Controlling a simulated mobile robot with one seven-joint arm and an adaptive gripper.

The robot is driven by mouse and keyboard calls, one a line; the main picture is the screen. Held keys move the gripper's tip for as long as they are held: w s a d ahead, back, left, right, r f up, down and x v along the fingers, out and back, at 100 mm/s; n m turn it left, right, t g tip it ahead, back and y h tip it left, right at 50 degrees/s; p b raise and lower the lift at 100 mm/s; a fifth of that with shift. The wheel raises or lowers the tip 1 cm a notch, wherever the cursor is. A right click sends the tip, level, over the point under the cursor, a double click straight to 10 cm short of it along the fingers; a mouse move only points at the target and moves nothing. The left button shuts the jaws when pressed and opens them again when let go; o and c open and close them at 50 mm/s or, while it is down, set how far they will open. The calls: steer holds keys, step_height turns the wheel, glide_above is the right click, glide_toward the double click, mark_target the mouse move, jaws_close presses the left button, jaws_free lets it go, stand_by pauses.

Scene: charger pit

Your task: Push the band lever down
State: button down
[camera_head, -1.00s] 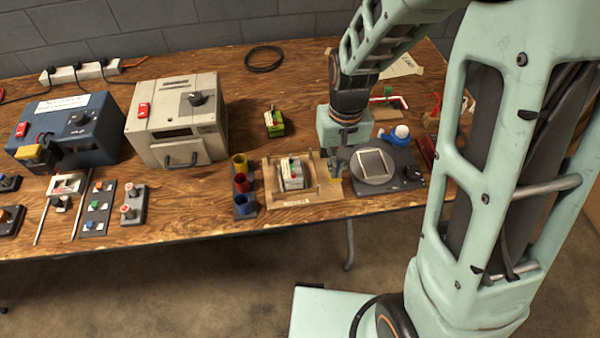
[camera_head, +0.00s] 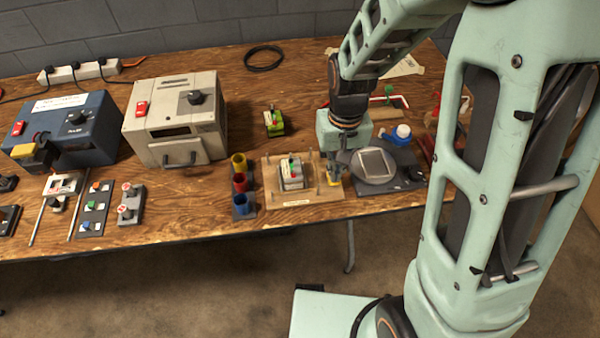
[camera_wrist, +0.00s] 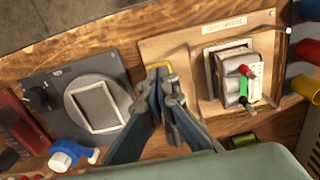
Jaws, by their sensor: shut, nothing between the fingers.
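The wooden board (camera_head: 275,202) lies near the table's front edge with a boxy pale device (camera_head: 291,175) on it. A yellow piece (camera_head: 336,181), which looks like the band lever's end, is at the board's right edge. It also shows in the wrist view (camera_wrist: 160,66), right at my fingertips and partly hidden by them. My gripper (camera_head: 334,172) is shut and empty, pointing down over this yellow piece. In the wrist view my gripper (camera_wrist: 159,76) overlaps it; I cannot tell whether they touch. The device (camera_wrist: 232,75) there shows red and black plugs and a green part.
A dark unit with a round plate (camera_head: 374,165) stands close to the right of my gripper. Red, yellow and blue cups (camera_head: 241,184) stand left of the board. A thin metal rod (camera_wrist: 285,48) rises at the board's edge.

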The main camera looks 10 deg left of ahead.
stand_by(0.4)
step_height(320, 180, up, 8)
steer(key=p, duration=0.6)
stand_by(0.4)
stand_by(0.4)
